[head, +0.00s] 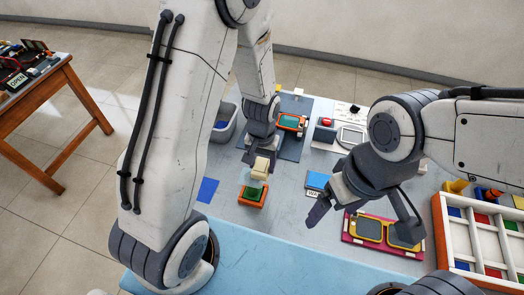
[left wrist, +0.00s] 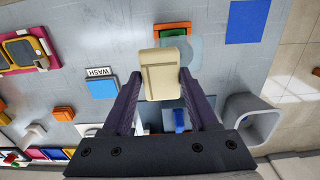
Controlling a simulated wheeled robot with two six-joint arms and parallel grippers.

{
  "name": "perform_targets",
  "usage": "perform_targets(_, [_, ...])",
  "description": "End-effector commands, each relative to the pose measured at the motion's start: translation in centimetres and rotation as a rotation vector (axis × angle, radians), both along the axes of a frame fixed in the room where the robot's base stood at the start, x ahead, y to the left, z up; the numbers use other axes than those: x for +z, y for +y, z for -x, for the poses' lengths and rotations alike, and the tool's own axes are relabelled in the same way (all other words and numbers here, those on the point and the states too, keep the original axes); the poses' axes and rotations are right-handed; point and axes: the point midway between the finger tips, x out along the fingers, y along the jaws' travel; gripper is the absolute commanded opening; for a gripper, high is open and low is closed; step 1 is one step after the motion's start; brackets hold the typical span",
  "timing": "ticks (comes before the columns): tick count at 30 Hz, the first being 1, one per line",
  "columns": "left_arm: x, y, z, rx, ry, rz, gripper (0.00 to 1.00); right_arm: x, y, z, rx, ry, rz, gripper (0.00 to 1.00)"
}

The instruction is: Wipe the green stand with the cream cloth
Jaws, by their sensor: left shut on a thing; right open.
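My left gripper (head: 261,157) is shut on the cream cloth (head: 260,168), a small folded block that also shows between the purple fingers in the left wrist view (left wrist: 162,80). The cloth is just above and behind the green stand (head: 252,193), which has a green top and an orange base. In the left wrist view an orange piece (left wrist: 172,27) shows past the cloth's end, and the cloth hides much of what is below. I cannot tell whether cloth and stand touch.
A blue square (head: 208,190) lies left of the stand. A blue pad (head: 318,180) with a WASH label is to the right. A divided white tray (head: 439,222) stands far right, a grey bin (head: 222,132) back left. An orange-framed device (head: 291,122) is behind.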

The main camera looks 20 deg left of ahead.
Motion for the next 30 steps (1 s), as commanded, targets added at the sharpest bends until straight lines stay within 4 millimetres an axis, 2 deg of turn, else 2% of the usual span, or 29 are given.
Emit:
perform_targets(1, [0.9,0.0,0.0,-0.001,-0.001,0.0,0.08,0.9,0.0,0.0,0.0,0.0,0.0,0.9])
perform_targets(10, [3.3,-0.1,0.0,-0.003,0.0,0.0,0.08,3.0,0.0,0.0,0.001,0.0,0.0,0.9])
perform_targets(30, [3.3,-0.1,-0.1,-0.003,0.0,0.0,0.08,3.0,0.0,0.0,0.001,0.0,0.0,0.9])
